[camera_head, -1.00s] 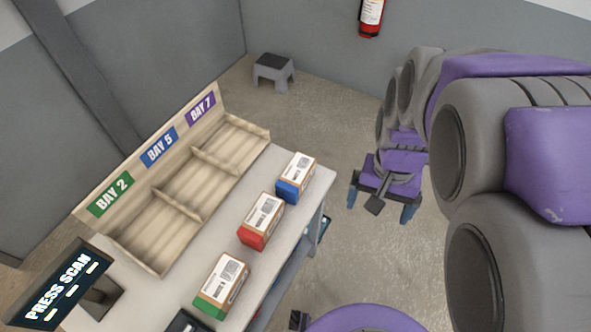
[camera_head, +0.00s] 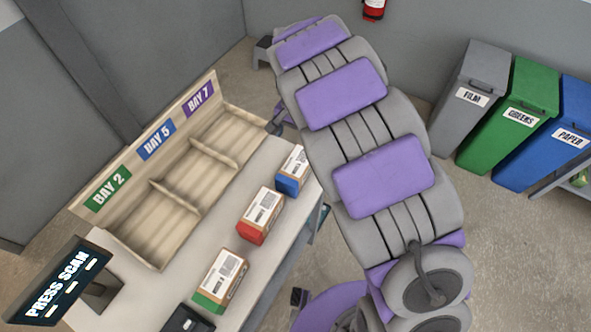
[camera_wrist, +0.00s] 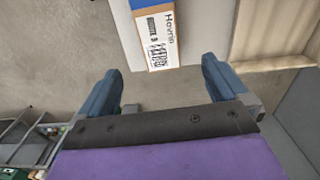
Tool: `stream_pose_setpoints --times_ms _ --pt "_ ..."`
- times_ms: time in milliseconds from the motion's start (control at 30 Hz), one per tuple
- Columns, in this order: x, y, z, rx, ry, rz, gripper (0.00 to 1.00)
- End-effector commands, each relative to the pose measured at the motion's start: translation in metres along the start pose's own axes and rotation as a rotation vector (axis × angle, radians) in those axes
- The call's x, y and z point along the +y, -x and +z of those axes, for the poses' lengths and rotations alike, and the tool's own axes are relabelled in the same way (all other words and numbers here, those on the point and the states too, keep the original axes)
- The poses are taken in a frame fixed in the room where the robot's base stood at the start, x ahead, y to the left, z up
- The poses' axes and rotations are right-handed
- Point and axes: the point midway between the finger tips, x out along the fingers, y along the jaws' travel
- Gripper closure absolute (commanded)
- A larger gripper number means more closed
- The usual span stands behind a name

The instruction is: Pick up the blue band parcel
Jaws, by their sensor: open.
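The blue band parcel (camera_head: 291,174) stands on the table near its far right corner, a small brown and white box with a blue band. My arm partly covers its right side. In the wrist view the parcel (camera_wrist: 158,40) shows its white label, with a bit of blue at the top edge. My gripper (camera_wrist: 163,84) is open and empty. Its two blue fingers are spread, and the parcel lies ahead of them, between their lines and apart from them. In the head view my gripper is mostly hidden behind my arm, near the table's far end.
A red band parcel (camera_head: 260,215) and a green band parcel (camera_head: 220,280) stand nearer on the same table. A wooden bay rack (camera_head: 178,200) lines the table's left side. A PRESS SCAN screen (camera_head: 66,285) is at the near left. Bins (camera_head: 475,95) stand at the right.

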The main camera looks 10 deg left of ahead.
Motion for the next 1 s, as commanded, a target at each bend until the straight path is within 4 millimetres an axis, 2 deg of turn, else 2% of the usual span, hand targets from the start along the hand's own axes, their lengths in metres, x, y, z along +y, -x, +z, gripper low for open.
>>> stream_pose_setpoints --times_ms 167,533,633,867,1000 --pt "0.0 -0.027 0.0 -0.002 -0.001 0.001 0.0" --pt "0.0 -0.101 0.001 -0.002 -0.001 0.004 0.0" --pt "0.0 -0.113 0.001 -0.003 0.0 0.004 0.0" --pt "0.001 -0.126 0.002 -0.002 0.0 0.003 0.0" --pt "0.001 -0.146 0.002 0.001 0.0 0.002 0.0"
